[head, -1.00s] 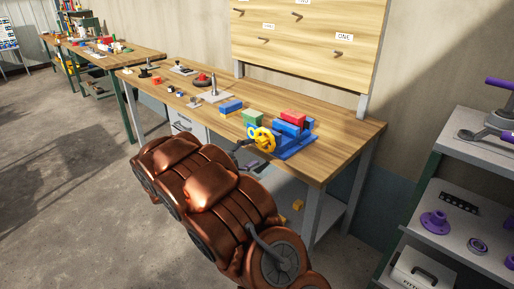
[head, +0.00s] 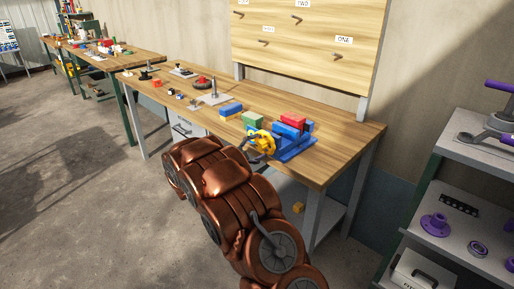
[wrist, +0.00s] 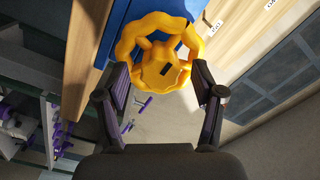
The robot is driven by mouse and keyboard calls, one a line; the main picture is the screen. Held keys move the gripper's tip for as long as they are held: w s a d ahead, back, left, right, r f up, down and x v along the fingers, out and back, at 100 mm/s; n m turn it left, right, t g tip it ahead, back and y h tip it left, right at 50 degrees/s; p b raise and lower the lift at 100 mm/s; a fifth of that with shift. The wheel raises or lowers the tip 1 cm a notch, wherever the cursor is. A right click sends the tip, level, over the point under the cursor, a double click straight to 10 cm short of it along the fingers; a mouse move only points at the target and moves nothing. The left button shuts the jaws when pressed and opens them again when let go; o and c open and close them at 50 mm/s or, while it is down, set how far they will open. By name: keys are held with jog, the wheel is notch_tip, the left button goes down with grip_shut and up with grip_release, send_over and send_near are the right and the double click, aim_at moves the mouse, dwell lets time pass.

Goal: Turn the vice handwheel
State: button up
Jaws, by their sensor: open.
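The yellow vice handwheel (head: 262,142) is on the near end of the blue vice (head: 296,147), which stands on the wooden workbench. A red block (head: 293,120) sits at the top of the vice. In the wrist view the handwheel (wrist: 157,52) fills the upper middle, with its hub facing me. My gripper (wrist: 162,80) is open, with one black finger at each side of the wheel's lower part. I cannot tell whether the fingers touch the rim. In the head view my arm hides most of the gripper, close to the wheel.
A green block (head: 252,121) and a blue block (head: 231,108) lie left of the vice on the workbench (head: 340,140). A pegboard (head: 310,40) stands behind. A grey shelf (head: 470,160) with purple parts is at the right. The floor at the left is clear.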

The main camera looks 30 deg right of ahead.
jog(key=c, duration=1.1)
jog(key=shift+c, duration=0.2)
jog(key=shift+r+p, duration=0.15)
jog(key=shift+p, duration=0.4)
